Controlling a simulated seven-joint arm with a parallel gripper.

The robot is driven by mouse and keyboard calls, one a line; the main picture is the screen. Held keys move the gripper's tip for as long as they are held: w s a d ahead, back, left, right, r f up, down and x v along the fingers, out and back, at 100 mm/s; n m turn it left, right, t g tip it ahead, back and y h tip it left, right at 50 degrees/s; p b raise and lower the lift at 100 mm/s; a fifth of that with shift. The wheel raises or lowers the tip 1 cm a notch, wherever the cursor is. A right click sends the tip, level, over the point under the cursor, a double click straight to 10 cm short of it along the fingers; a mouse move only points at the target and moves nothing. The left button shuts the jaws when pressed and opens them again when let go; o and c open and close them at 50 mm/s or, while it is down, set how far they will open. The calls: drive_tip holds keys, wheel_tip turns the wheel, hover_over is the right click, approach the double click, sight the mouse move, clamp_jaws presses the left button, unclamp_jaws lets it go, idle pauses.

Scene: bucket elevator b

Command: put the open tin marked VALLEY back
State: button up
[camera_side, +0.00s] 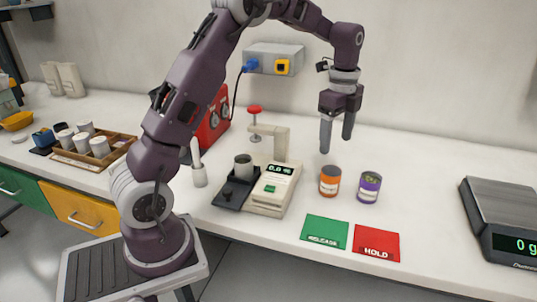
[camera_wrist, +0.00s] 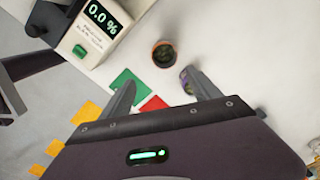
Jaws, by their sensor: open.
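Two small open tins stand upright on the white bench in the side view. One is an orange tin (camera_side: 330,181) with a pale label band; the other, to its right, is a purple tin (camera_side: 369,187) with a pale label band and something greenish at its top. The lettering is too small to tell which is marked VALLEY. My gripper (camera_side: 336,146) is open and empty, pointing down above and behind the tins. In the wrist view, the orange tin (camera_wrist: 164,55) shows dark contents, and the purple tin (camera_wrist: 185,83) is partly hidden by the right finger.
A green RELEASE mat (camera_side: 325,231) and a red HOLD mat (camera_side: 376,243) lie at the front edge. A scale (camera_side: 505,222) stands right. A wooden tray (camera_side: 122,142) holds several white cups.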

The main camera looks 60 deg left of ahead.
drive_tip(key=s+d+r+n+t, duration=0.1)
drive_tip(key=s+d+r+n, duration=0.3)
drive_tip(key=s+r, duration=0.25)
drive_tip(key=s+d+r+n+t, duration=0.25)
drive_tip(key=s+d+r, duration=0.2)
drive_tip(key=s, duration=0.35)
drive_tip(key=s+d+f+n+t, duration=0.1)
drive_tip(key=s+n, duration=0.7)
drive_tip(key=s, duration=0.8)
drive_tip(key=shift+d+f+t, duration=0.35)
drive_tip(key=shift+d+f, duration=0.5)
drive_tip(key=shift+d, duration=0.3)
drive_tip(key=shift+w+n, duration=0.1)
drive_tip(key=shift+n, duration=0.15)
drive_tip(key=shift+c, duration=0.4)
